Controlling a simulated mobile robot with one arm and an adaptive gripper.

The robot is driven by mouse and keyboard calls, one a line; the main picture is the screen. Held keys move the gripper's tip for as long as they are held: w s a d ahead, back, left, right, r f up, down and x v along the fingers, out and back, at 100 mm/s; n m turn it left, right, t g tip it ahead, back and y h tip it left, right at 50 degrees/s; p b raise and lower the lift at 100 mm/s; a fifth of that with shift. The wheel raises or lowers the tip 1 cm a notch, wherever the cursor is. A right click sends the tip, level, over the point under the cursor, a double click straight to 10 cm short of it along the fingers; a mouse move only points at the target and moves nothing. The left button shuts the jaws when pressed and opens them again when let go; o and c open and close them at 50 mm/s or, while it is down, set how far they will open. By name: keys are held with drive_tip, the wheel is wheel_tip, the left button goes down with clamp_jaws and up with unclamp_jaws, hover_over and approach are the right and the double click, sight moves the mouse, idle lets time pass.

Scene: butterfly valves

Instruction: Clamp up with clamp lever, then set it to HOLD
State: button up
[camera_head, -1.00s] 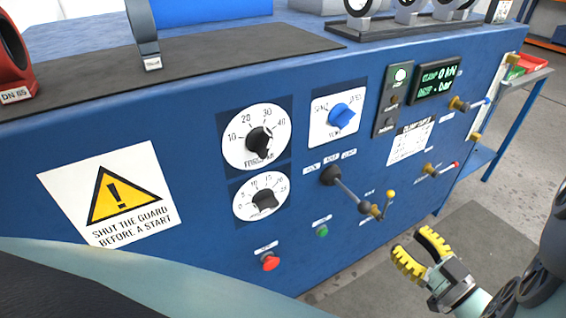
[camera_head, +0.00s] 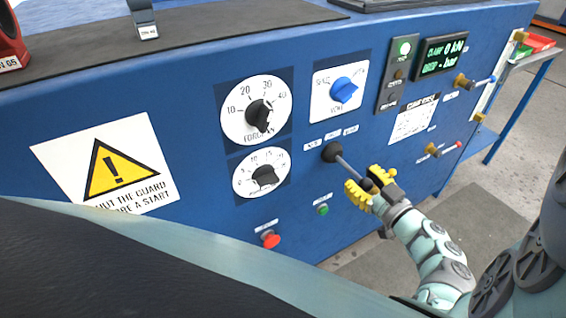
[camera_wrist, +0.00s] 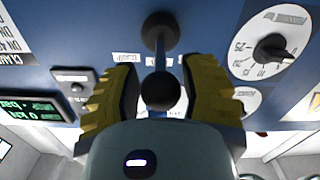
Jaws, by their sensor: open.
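The clamp lever (camera_head: 347,166) sticks out of the blue panel from a round black boot, with three small white labels above it. Its rod slants down and to the right in the head view. In the wrist view its dark ball knob (camera_wrist: 160,91) sits between my two yellow fingers. My gripper (camera_head: 362,180) is open around the knob end, with a visible gap on both sides in the wrist view (camera_wrist: 158,74). In the head view my fingers partly hide the knob. The green display (camera_head: 444,53) reads clamp 0 kN. The label wording is too small to read surely.
A green button (camera_head: 322,209) and red button (camera_head: 270,239) sit below.

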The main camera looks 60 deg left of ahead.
drive_tip(key=shift+a, duration=0.85)
drive_tip(key=shift+o, duration=0.3)
clamp_jaws()
